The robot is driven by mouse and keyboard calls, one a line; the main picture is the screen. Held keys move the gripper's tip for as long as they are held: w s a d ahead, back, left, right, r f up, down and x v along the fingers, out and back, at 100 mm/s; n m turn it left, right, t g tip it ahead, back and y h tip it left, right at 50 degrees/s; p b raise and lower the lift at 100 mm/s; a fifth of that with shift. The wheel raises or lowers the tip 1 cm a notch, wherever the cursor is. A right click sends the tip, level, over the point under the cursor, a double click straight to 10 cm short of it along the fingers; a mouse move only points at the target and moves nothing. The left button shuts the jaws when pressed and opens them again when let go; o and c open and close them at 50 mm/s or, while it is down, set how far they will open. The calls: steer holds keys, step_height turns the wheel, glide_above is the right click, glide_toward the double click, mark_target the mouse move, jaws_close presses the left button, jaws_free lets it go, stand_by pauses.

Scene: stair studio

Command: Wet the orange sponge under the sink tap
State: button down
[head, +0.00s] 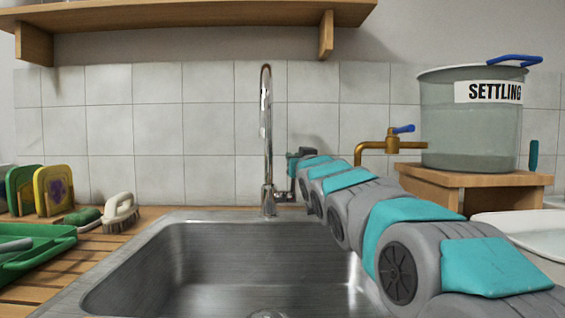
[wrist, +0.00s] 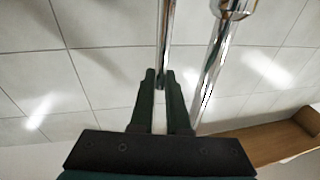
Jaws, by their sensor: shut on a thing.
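The chrome sink tap (head: 267,150) rises behind the steel sink (head: 200,225), with a tall curved neck. My gripper (head: 286,190) is at the tap, just to its right in the head view. In the wrist view my two dark fingers (wrist: 163,75) are close together, with a thin chrome rod (wrist: 165,45) of the tap at their tips. The gripper is shut on this part, though the exact contact is hard to see. A second chrome pipe (wrist: 212,65) runs beside the right finger. I see no orange sponge in either view.
Left of the sink are a green tray (head: 35,250), a scrub brush (head: 121,212) and upright green and yellow pieces (head: 53,190). On the right, a brass tap (head: 375,148) and a tank labelled SETTLING (head: 470,135) stand by a wooden stand (head: 475,180). A shelf (head: 190,15) hangs above.

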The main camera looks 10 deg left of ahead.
steer(key=shift+f, duration=0.15)
steer(key=c, duration=0.9)
jaws_free()
steer(key=shift+s, duration=0.1)
steer(key=v, duration=0.7)
steer(key=shift+s+d+b, duration=0.2)
steer(key=shift+s+b, duration=0.15)
steer(key=shift+s, duration=0.15)
